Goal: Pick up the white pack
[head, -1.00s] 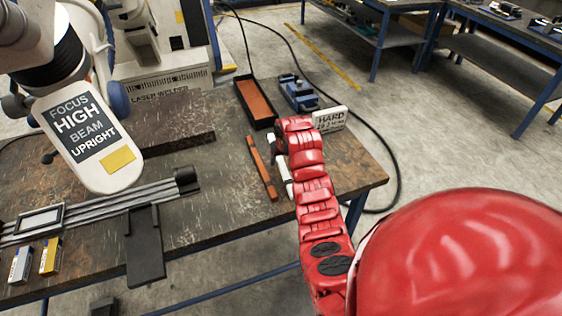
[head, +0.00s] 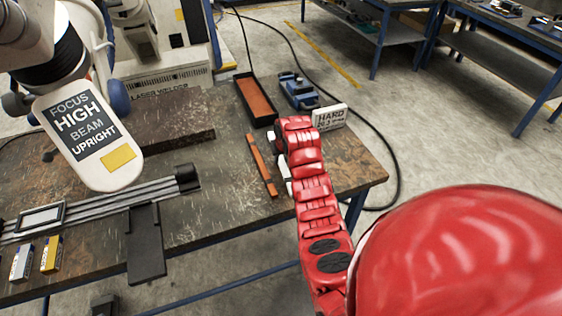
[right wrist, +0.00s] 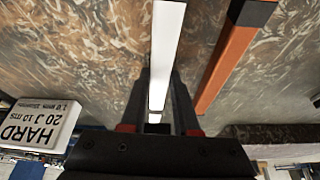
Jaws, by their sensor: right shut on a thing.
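The white pack (right wrist: 166,45) is a long, narrow white bar in the right wrist view, running down between the fingers. In the head view a short piece of it (head: 285,168) shows beside my red right arm; the rest is hidden. My right gripper (right wrist: 160,88) is shut on it, low over the worn tabletop. In the head view this gripper (head: 280,143) is mostly hidden by the arm. I cannot tell whether the pack touches the table. My left gripper is not in view.
An orange-brown bar (head: 262,165) lies close to the left of the gripper. An orange-lined tray (head: 256,100), a blue vise (head: 298,92) and a "HARD" sign (head: 329,118) stand behind. Two small boxes (head: 50,255) lie at the front left, near a rail (head: 110,208).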

